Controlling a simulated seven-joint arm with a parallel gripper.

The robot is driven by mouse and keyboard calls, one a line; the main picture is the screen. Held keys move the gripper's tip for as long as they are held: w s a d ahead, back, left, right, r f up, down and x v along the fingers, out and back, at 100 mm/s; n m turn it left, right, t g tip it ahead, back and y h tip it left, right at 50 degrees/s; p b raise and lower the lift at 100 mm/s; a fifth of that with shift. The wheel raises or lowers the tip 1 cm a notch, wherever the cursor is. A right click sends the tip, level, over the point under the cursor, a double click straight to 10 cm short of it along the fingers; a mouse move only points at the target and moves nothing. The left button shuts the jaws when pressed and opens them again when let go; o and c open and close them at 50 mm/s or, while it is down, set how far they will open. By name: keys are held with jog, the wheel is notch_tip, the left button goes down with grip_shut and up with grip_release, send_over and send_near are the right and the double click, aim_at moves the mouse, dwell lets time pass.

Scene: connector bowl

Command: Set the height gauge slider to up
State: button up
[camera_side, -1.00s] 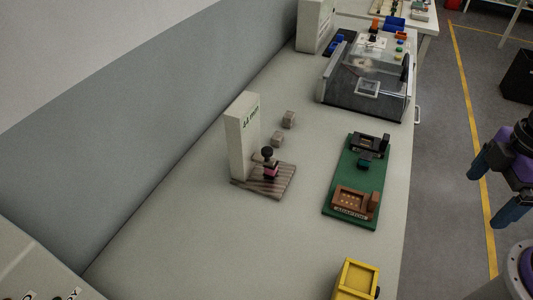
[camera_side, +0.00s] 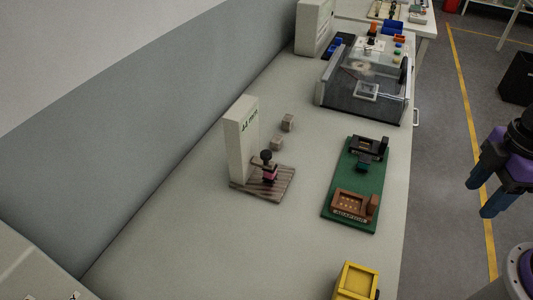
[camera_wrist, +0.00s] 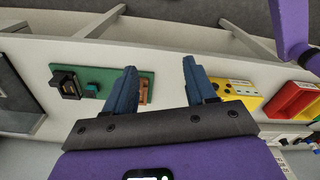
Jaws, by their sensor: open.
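The height gauge (camera_side: 243,145) is a tall white column with green reading text near its top, standing at the back of a striped brown base (camera_side: 278,192) on the bench. My gripper (camera_side: 480,198), with blue fingers, is at the right, beyond the bench's edge and well apart from the gauge. In the wrist view my gripper (camera_wrist: 160,66) is open and empty. The gauge does not show there.
A green board (camera_side: 355,200) with black and brown fixtures lies right of the gauge. Two small grey blocks (camera_side: 287,122) sit behind it. A clear-walled enclosure (camera_side: 365,90) stands farther back, a yellow box (camera_side: 356,281) in front. A red bin (camera_wrist: 295,100) shows in the wrist view.

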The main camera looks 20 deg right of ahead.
jog(key=w+a+r+y, duration=0.2)
jog(key=w+a+r, duration=0.2)
jog(key=w+a, duration=1)
jog(key=t+y, duration=0.1)
jog(key=t, duration=0.1)
send_near(267, 153)
jog(key=shift+m+y, duration=0.3)
jog(key=x, duration=0.8)
jog(key=shift+d, duration=0.25)
